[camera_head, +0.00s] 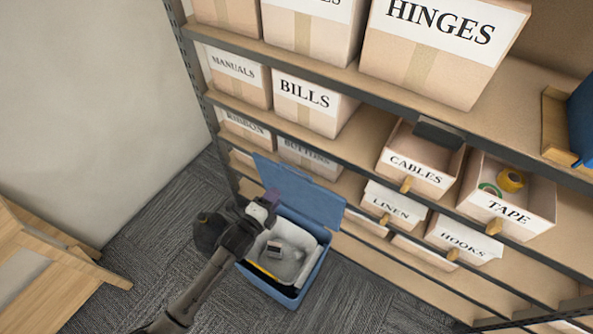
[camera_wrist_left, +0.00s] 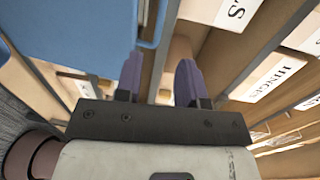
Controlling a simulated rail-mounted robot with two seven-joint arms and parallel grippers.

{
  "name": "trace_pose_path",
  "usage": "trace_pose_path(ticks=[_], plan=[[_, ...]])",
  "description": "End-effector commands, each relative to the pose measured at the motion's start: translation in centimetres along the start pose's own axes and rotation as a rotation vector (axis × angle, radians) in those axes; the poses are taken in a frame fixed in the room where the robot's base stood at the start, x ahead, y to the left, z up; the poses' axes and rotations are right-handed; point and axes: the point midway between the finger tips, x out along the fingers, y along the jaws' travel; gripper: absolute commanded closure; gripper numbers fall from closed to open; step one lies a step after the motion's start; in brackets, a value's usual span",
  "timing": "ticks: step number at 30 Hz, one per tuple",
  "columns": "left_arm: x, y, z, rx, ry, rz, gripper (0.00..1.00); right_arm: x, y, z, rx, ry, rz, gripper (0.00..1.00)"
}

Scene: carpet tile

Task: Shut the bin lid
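A blue bin (camera_head: 267,284) stands on the carpet in front of the shelf. Its blue lid (camera_head: 312,203) is raised at the back, on the shelf side, so the bin is open. Pale grey material and a small dark item show inside. My left gripper (camera_head: 272,195) is above the bin, in front of the lid and overlapping it in the head view. In the left wrist view the two purple fingers (camera_wrist_left: 159,82) are apart with nothing between them. A large blue panel, apparently the lid (camera_wrist_left: 70,35), is at upper left there. My right gripper is in neither view.
A shelf unit (camera_head: 400,98) with labelled boxes rises behind the bin, with the CABLES box (camera_head: 415,177) and TAPE box (camera_head: 508,213) open. A wooden piece of furniture (camera_head: 40,262) stands at left.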

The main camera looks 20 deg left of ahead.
Motion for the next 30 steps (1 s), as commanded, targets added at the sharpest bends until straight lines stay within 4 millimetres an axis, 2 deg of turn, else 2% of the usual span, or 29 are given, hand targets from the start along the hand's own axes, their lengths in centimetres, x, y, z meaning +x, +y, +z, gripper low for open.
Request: trace_pose_path(ticks=[12, 18, 24, 30], plan=[[7.5, 0.0, 0.0, -0.003, 0.0, 0.0, 0.64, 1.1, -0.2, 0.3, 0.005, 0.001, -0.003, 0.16], [10.5, 0.0, -0.1, -0.003, 0.001, 0.0, 0.64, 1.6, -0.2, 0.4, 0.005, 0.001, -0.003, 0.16], [12.2, 0.0, 0.0, -0.003, 0.0, 0.001, 0.64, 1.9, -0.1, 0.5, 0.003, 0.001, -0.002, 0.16], [12.8, 0.0, 0.0, -0.003, 0.0, 0.002, 0.64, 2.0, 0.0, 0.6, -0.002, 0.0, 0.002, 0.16]])
